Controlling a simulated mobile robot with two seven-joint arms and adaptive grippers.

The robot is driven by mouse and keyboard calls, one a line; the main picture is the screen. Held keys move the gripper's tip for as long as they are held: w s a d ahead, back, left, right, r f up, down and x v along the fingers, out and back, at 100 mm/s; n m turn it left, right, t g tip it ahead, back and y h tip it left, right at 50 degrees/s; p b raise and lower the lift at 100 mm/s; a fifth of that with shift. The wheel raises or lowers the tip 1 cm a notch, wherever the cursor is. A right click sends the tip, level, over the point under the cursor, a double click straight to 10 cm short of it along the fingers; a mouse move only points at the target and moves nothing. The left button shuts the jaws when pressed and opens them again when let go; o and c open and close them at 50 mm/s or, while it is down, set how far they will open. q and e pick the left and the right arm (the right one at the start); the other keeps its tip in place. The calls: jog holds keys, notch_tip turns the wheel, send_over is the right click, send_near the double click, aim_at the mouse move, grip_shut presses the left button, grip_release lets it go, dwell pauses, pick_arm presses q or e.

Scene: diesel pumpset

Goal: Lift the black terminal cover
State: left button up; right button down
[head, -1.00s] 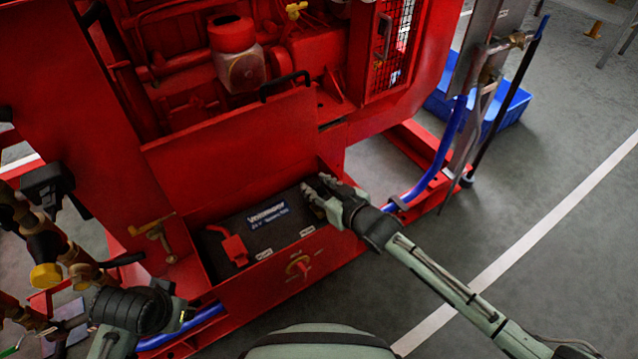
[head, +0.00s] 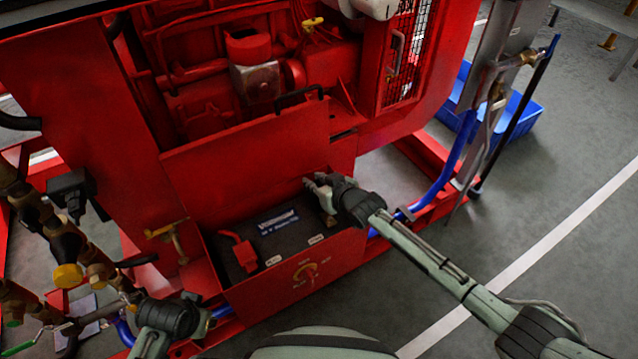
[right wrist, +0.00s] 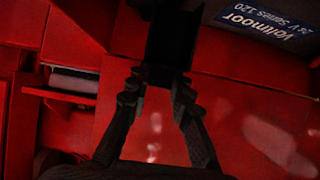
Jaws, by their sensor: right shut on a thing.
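My right gripper (head: 318,184) is above the right back corner of a dark battery (head: 282,224) in a red box. In the right wrist view, its two dark fingers (right wrist: 159,84) are shut on the black terminal cover (right wrist: 170,38). In the head view the gripper hides most or all of the cover. A small greyish spot (head: 329,218) shows on the battery below the gripper. A red terminal cover (head: 241,250) sits on the battery's left side. Part of my left arm shows at the lower left, but I cannot make out its gripper.
A red upright panel (head: 240,150) stands behind the battery. Brass pipes and valves (head: 68,245) crowd the left. A blue hose (head: 448,165) runs at the right. The floor beyond is open.

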jog(key=shift+w+a+r, duration=0.15)
jog(key=shift+w+a, duration=0.05)
jog(key=shift+w, duration=0.1)
jog(key=shift+w+a, duration=0.2)
jog(key=shift+w, duration=0.1)
jog(key=shift+w+a, duration=0.1)
jog(key=shift+w, duration=0.05)
jog(key=c, duration=1.6)
grip_release()
jog(key=shift+o, duration=1.4)
jog(key=shift+f, duration=0.3)
jog(key=shift+s+d, duration=0.3)
jog(key=shift+s, duration=0.15)
jog(key=v, duration=1.1)
jog(key=shift+r, duration=0.3)
